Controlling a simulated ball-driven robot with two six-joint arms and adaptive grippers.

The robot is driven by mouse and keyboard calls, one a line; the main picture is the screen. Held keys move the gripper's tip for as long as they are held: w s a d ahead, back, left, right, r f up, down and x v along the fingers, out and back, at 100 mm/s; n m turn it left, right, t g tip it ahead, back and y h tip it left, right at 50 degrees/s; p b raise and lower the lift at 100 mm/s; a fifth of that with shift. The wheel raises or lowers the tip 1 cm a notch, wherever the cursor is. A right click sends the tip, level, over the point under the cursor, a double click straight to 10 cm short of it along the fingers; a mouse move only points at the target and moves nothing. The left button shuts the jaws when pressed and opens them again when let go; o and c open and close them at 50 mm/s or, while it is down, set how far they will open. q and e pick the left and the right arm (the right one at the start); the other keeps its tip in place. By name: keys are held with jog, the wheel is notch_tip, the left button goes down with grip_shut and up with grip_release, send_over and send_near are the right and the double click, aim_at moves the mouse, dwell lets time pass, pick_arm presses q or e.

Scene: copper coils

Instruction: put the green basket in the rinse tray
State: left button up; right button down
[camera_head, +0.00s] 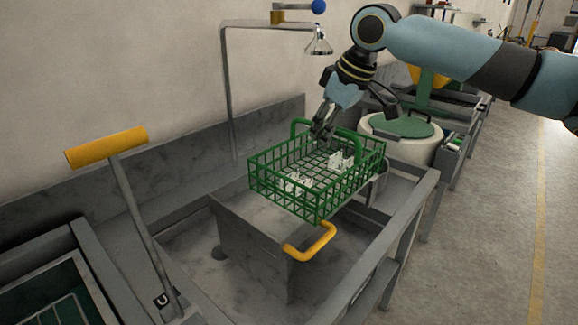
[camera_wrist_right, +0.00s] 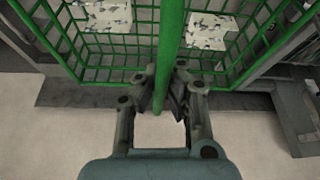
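The green basket (camera_head: 262,181) is a wire basket with white patterned pieces (camera_head: 298,181) inside. It is over a grey metal box with a yellow handle (camera_head: 250,235), which stands in a grey basin; I cannot tell whether they touch, nor which is the rinse tray. My right gripper (camera_head: 322,130) comes from above at the basket's raised handle. In the right wrist view, the fingers (camera_wrist_right: 168,92) are closed around the green handle bar (camera_wrist_right: 170,45), with the basket (camera_wrist_right: 110,48) beyond. My left gripper is not in view.
A lever with a yellow grip (camera_head: 105,147) stands at the left. A shower head (camera_head: 319,43) hangs from a pipe behind the basket. A white drum with a green lid (camera_head: 405,126) is behind at the right. The floor (camera_head: 480,240) at the right is clear.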

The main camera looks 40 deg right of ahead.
send_near(290, 161)
jog(key=w+f, duration=0.2)
jog(key=f, duration=0.1)
jog(key=w+f, duration=0.1)
jog(key=shift+w+a+f+p, duration=0.25)
jog(key=shift+w+a+p, duration=0.05)
jog(key=shift+w, duration=0.05)
notch_tip(290, 161, down, 3)
jog(key=shift+f+p, duration=0.1)
jog(key=shift+p, duration=0.25)
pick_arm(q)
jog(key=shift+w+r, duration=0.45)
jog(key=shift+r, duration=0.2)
pick_arm(e)
jog(key=shift+f, duration=0.45)
jog(key=c, duration=1.5)
grip_release()
jog(key=shift+f, duration=0.1)
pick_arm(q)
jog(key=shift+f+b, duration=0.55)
pick_arm(e)
jog(key=v, duration=1.2)
jog(key=shift+s, duration=0.1)
